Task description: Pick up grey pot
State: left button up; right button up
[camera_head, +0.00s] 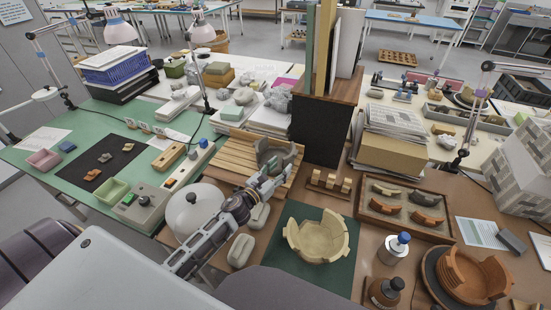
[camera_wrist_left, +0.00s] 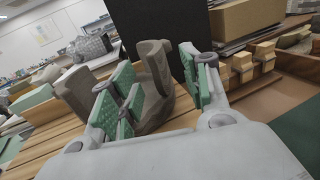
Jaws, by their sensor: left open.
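The grey pot (camera_head: 268,160), a partly built vessel with an uneven, gapped rim, stands on a slatted wooden board (camera_head: 231,152). My left gripper (camera_head: 278,174) reaches it from the front and partly hides its near side. In the left wrist view my left gripper (camera_wrist_left: 165,72) is open, with green pads on both sides. A raised wall of the grey pot (camera_wrist_left: 156,62) shows between the pads, and another wall stands to the left of them. I cannot tell whether a pad touches the pot. My right gripper is not in view.
A cream pot (camera_head: 318,249) stands on a dark green mat (camera_head: 283,262) to the right. A white round-lidded object (camera_head: 192,207) sits left of my arm. A dark upright block (camera_head: 318,130) stands close behind the pot. A tray of sherds (camera_head: 447,233) lies at the right.

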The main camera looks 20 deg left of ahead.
aim_at(285, 162)
pick_arm(q)
jog(key=shift+w+d, duration=0.1)
jog(key=shift+w, duration=0.55)
jog(key=shift+w+d, duration=0.1)
jog(key=shift+w, duration=0.35)
jog(key=shift+w+d, duration=0.1)
jog(key=shift+w, duration=0.05)
jog(key=shift+w+d+r+p, duration=0.15)
jog(key=shift+w+p, duration=0.2)
jog(key=shift+w, duration=0.2)
jog(key=shift+w+d, duration=0.1)
jog(key=shift+w, duration=0.2)
jog(key=shift+w+d, duration=0.2)
jog(key=shift+w, duration=0.7)
jog(key=shift+w+d+p, duration=0.15)
jog(key=shift+w+p, duration=0.15)
jog(key=shift+w, duration=0.2)
grip_shut()
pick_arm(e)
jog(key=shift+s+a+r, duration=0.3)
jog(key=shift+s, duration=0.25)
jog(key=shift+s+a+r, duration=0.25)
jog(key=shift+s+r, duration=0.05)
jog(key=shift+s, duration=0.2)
